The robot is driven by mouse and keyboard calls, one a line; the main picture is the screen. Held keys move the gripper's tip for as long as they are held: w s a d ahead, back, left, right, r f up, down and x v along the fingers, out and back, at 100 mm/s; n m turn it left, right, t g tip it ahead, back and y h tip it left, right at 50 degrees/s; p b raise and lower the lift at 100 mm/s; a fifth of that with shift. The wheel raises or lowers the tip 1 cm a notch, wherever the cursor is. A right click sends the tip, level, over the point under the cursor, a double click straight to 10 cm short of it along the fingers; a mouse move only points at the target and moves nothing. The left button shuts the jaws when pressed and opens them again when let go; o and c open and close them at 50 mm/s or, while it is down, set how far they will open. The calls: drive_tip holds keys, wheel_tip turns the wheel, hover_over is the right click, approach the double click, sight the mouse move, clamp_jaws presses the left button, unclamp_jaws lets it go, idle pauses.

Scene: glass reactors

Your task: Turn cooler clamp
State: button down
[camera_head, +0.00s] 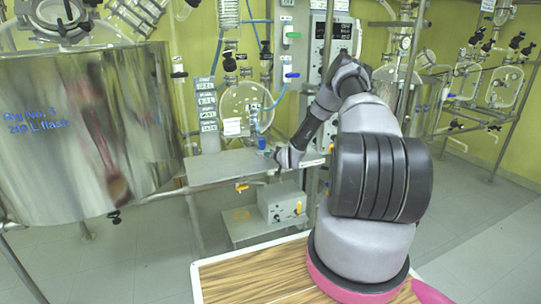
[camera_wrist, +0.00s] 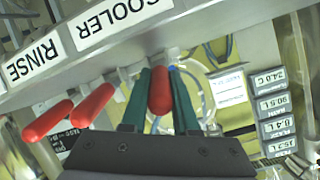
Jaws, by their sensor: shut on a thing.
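In the wrist view, my gripper (camera_wrist: 160,78) has its two green fingers on either side of a red clamp handle (camera_wrist: 160,97), shut on it. This handle hangs from a grey rail below the right end of a white label reading COOLER (camera_wrist: 115,18). In the head view my arm reaches down to the edge of a metal shelf (camera_head: 215,167). The fingers and the handle are too small or hidden to make out there.
Two more red handles, a nearer one (camera_wrist: 92,106) and a farther one (camera_wrist: 48,121), hang to the left, by a RINSE label (camera_wrist: 32,62). A grey box (camera_head: 283,203) stands below the shelf. A large steel vessel (camera_head: 85,130) fills the left.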

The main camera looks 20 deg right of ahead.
drive_tip(key=shift+s+f+t, duration=0.15)
drive_tip(key=shift+f+t, duration=0.2)
drive_tip(key=shift+t, duration=0.05)
idle(0.4)
drive_tip(key=c, duration=0.7)
unclamp_jaws()
drive_tip(key=v, duration=1)
drive_tip(key=shift+s, duration=0.35)
